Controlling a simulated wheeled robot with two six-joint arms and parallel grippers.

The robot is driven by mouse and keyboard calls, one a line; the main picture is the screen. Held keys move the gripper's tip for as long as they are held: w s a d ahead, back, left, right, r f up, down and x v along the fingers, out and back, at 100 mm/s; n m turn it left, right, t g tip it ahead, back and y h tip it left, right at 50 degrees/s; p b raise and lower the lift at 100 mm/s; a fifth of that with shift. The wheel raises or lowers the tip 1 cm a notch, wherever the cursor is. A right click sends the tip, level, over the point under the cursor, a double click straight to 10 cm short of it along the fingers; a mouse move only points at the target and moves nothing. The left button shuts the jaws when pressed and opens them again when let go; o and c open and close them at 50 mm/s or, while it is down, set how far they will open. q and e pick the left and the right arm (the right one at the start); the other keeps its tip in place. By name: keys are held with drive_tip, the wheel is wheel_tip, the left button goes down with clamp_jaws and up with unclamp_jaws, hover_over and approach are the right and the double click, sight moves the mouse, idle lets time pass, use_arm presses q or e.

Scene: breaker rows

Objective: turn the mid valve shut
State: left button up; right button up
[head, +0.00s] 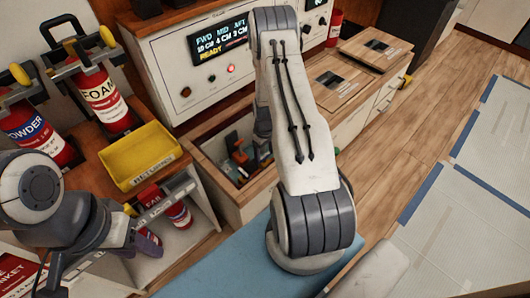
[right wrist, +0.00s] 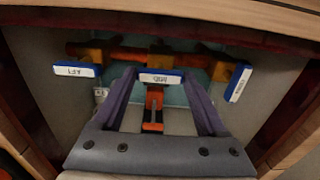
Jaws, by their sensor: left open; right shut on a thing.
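In the right wrist view, the mid valve's handle has a blue-and-white plate marked MID (right wrist: 160,78), lying roughly parallel to the pipe (right wrist: 125,54). An orange part (right wrist: 154,105) shows below it. My right gripper (right wrist: 160,86) is shut on this handle, one finger at each end of the plate. The valve marked AFT (right wrist: 76,70) has its plate along the pipe at the left. The right-hand valve's plate (right wrist: 238,83) stands steeply across it. In the head view, the valves sit in an open floor well (head: 240,160), partly hidden by my right arm. My left gripper (head: 145,225) is open and empty by the shelf.
A control panel (head: 218,60) shows FWD, MID, AFT readings and READY, with a red lamp lit. A yellow bin (head: 138,156) and extinguishers (head: 103,92) stand at the left. Wooden lids (head: 375,47) lie at the back right. The well's walls close around my right gripper.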

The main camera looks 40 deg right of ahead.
sight(264, 156)
idle(0.3)
drive_tip(key=o, duration=1.1)
wheel_tip(264, 156, up, 11)
drive_tip(key=p, duration=0.3)
drive_tip(key=shift+f, duration=0.2)
